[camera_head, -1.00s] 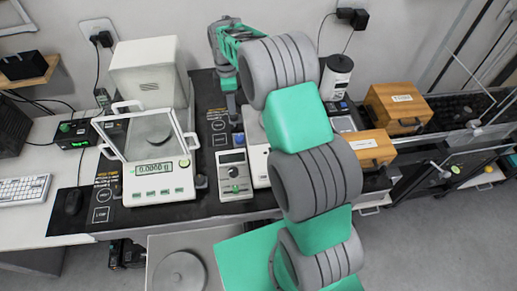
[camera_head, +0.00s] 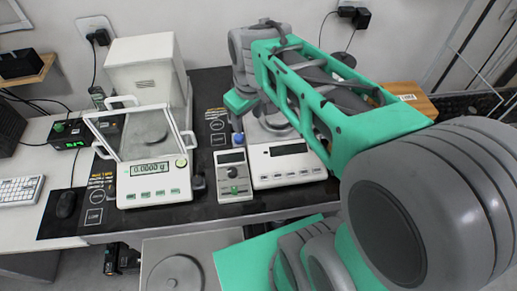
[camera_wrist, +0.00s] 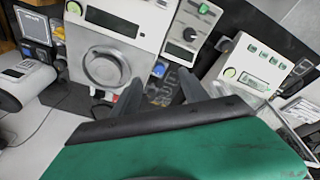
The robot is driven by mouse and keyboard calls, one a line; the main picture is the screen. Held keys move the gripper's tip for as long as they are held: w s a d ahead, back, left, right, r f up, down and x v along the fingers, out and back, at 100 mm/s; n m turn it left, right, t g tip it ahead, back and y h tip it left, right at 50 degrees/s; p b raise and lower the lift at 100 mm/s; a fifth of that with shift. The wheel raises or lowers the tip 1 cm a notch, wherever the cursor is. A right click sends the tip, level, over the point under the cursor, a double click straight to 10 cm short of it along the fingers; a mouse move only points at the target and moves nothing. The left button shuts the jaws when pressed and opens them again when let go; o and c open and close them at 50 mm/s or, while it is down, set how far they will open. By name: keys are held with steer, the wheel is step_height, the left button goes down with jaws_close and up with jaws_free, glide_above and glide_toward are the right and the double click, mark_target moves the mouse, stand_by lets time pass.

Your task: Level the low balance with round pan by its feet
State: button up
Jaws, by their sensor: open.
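The low balance (camera_head: 288,168) is white with a dark display and stands on the black bench mat. My arm covers part of its round pan. In the wrist view the low balance (camera_wrist: 137,35) is upper left, with its grey round pan (camera_wrist: 104,68) in full view. A round greenish spot shows beside its display; I cannot read a bubble there. A blue knob (camera_head: 238,138) is at its back left, and blue also shows in the wrist view (camera_wrist: 158,70). My gripper (camera_wrist: 160,90) is open and empty, its dark fingers pointing toward the blue knob near the balance's back corner.
A taller balance (camera_head: 153,182) with a glass shield stands further left. A wooden box (camera_head: 411,98) is partly hidden behind my arm. The mat's front strip is clear.

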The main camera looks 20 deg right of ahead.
steer(key=s+f+m+t+b, duration=0.1)
steer(key=s+f+m, duration=0.2)
steer(key=s, duration=0.5)
steer(key=shift+m, duration=0.6)
steer(key=shift+s, duration=0.3)
